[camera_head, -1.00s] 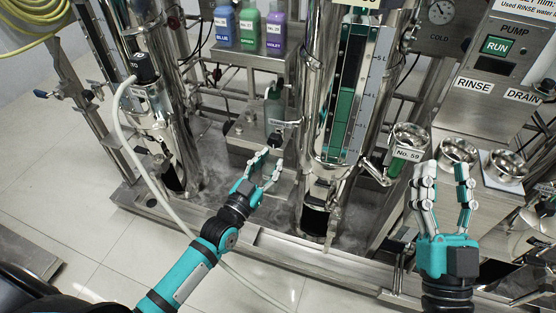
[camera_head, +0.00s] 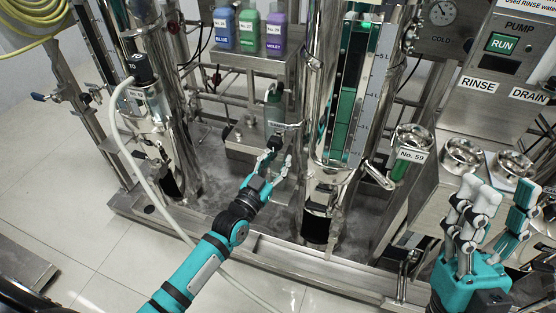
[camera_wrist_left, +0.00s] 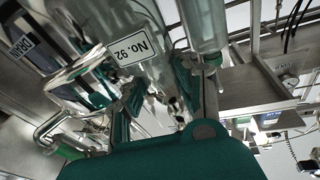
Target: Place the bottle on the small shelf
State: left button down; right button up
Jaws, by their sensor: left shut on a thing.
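My left gripper (camera_head: 275,163) reaches in low between the two steel columns. Its fingers are closed around the dark lower end of a clear, greenish bottle (camera_head: 274,105). In the left wrist view the bottle (camera_wrist_left: 150,50) stands between the fingers (camera_wrist_left: 165,100), with a white "No. 92" label upside down in that picture. Its lower end is largely hidden by the fingers. A small steel shelf (camera_head: 284,62) above and behind carries blue, green and violet bottles. My right gripper (camera_head: 500,205) is empty at the lower right, its fingers apart.
A steel column (camera_head: 165,130) stands left of my left gripper and a glass-gauged column (camera_head: 335,170) close on its right. A pale hose (camera_head: 135,165) crosses near my left forearm. A "No. 59" vessel (camera_head: 410,140) and steel cups (camera_head: 462,157) are at right.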

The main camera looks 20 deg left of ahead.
pick_arm(q)
jog(key=shift+f, duration=0.1)
jog(key=c, duration=1)
grip_release()
